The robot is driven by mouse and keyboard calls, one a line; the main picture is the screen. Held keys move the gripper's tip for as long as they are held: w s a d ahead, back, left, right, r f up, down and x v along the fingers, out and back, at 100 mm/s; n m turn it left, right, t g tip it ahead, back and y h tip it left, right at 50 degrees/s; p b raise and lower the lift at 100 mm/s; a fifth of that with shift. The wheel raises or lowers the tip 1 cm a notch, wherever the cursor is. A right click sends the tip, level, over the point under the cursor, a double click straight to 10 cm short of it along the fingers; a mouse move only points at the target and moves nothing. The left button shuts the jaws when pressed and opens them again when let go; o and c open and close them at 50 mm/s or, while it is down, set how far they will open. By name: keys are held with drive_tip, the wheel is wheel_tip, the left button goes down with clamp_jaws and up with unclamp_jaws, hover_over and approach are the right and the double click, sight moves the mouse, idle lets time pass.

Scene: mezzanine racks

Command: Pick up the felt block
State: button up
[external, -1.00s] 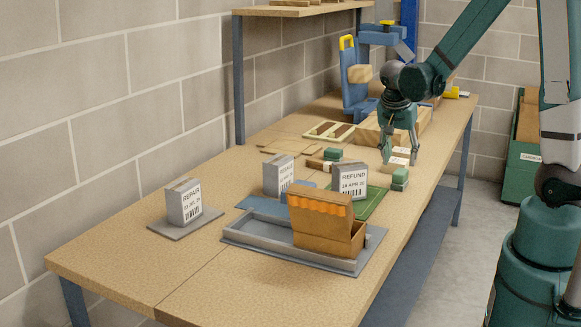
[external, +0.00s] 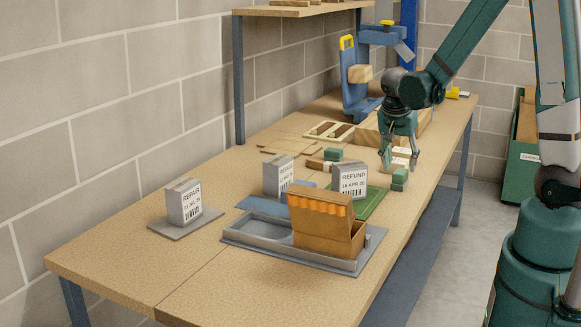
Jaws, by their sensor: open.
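Two small green blocks could be the felt block, and I cannot tell for sure which one is. One green block (external: 400,176) sits near the right edge of the workbench, with green layers above and below a paler band. The other green block (external: 333,154) is further left, beside flat wooden pieces. My gripper (external: 401,166) points down with its fingers apart and empty. In the picture its fingertips are just above the right-hand green block; the exact gap is unclear.
Boxes labelled REFUND (external: 352,180) and REPAIR (external: 184,203), plus another grey box (external: 278,176), stand on the workbench (external: 130,255). A grey tray (external: 260,236) holds an open brown carton (external: 325,225). White-labelled pieces and a wooden box (external: 368,132) are close behind my gripper.

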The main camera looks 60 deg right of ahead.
sight(401, 171)
drive_tip(key=shift+f, duration=0.1)
drive_tip(key=shift+b+x, duration=0.3)
drive_tip(key=shift+x, duration=2.2)
drive_tip(key=c, duration=1)
